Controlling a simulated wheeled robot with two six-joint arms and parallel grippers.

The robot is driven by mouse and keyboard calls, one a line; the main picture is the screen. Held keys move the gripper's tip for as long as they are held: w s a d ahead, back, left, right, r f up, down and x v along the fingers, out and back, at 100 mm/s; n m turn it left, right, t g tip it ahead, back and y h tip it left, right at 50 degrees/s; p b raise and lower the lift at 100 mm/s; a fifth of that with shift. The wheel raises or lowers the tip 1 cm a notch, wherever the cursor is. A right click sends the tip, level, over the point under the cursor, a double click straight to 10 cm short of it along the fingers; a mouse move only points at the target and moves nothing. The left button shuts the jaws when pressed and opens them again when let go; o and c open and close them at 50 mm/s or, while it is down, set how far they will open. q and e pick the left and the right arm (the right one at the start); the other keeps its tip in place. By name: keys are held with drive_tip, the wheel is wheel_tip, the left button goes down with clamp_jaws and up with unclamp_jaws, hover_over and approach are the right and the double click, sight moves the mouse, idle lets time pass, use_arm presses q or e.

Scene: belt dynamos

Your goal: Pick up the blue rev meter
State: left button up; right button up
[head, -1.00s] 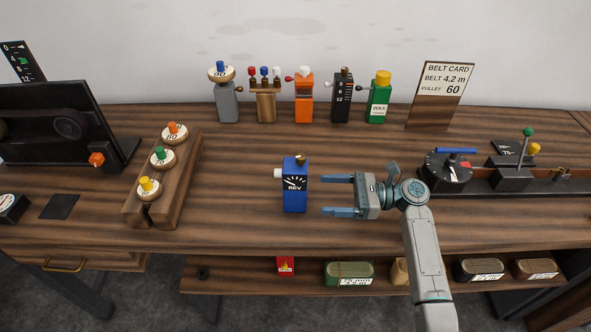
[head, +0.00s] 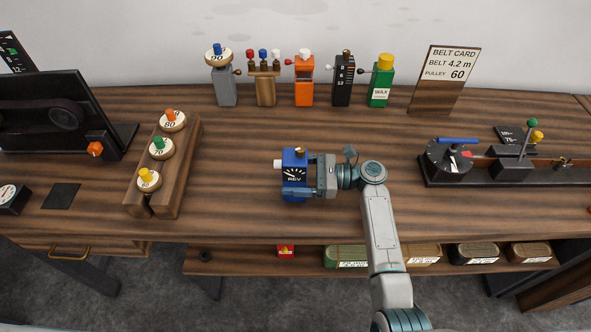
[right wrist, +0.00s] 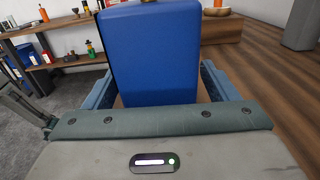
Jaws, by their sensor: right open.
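The blue rev meter (head: 294,168) stands upright on the wooden bench in the middle of the head view, its dial and REV label facing front. My right gripper (head: 298,176) reaches in from the right with its jaws open. One finger crosses the front of the meter and the other is mostly hidden behind it. In the right wrist view the blue meter (right wrist: 153,55) fills the space between the two open fingers, and I cannot tell whether either finger touches it. My left gripper is out of view.
A wooden rack (head: 170,170) with several pulleys stands to the left. A dark rail fixture (head: 490,168) lies to the right. Bench between is clear.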

drive_tip(key=shift+a+r, duration=0.2)
drive_tip(key=shift+a, duration=0.7)
drive_tip(key=shift+f, duration=0.1)
drive_tip(key=shift+c, duration=0.7)
drive_tip(key=c, duration=1.4)
drive_tip(key=shift+w, duration=0.1)
